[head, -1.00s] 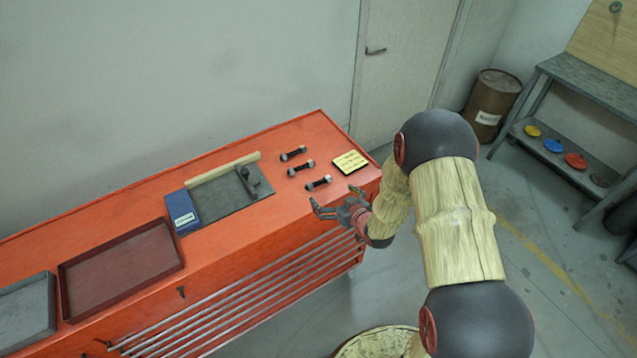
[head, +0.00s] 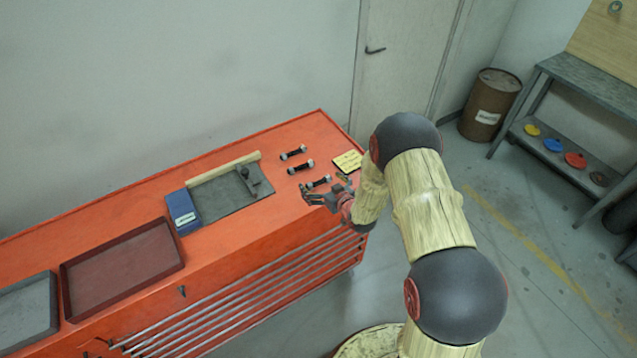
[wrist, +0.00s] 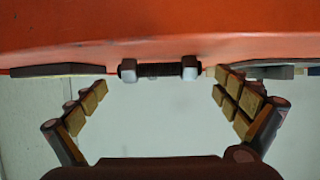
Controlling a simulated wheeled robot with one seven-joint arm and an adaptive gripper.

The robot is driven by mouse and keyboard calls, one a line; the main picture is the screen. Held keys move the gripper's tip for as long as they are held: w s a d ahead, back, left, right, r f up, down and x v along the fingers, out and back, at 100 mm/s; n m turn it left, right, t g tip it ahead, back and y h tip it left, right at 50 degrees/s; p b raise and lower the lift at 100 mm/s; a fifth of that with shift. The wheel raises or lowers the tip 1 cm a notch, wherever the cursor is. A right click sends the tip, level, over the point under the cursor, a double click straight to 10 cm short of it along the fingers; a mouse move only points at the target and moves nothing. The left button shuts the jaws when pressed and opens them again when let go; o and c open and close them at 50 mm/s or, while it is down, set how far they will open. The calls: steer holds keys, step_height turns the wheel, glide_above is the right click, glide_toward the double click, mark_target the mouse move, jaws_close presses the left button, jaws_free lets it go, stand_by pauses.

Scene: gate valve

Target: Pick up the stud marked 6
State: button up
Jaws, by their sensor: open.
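Three dark threaded studs with light nuts at their ends lie in a row on the orange bench top: the far stud (head: 293,152), the middle stud (head: 301,166) and the near stud (head: 318,182). No number is readable on any of them. My gripper (head: 326,188) is open and empty at the near stud, which it partly covers in the head view. In the wrist view one stud (wrist: 158,70) shows crosswise, ahead of and between the spread fingertips (wrist: 160,88), with a gap on both sides. I cannot tell how far ahead it is.
A yellow note (head: 347,161) lies right of the studs, partly hidden by my arm. A grey mat (head: 232,200) with a dark tool and a blue box (head: 183,212) lie to the left. A dark red tray (head: 122,262) and a grey tray (head: 28,308) stand further left.

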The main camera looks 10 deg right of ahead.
steer(key=shift+c, duration=0.3)
steer(key=c, duration=1.4)
steer(key=shift+c, duration=0.4)
steer(key=shift+r, duration=0.1)
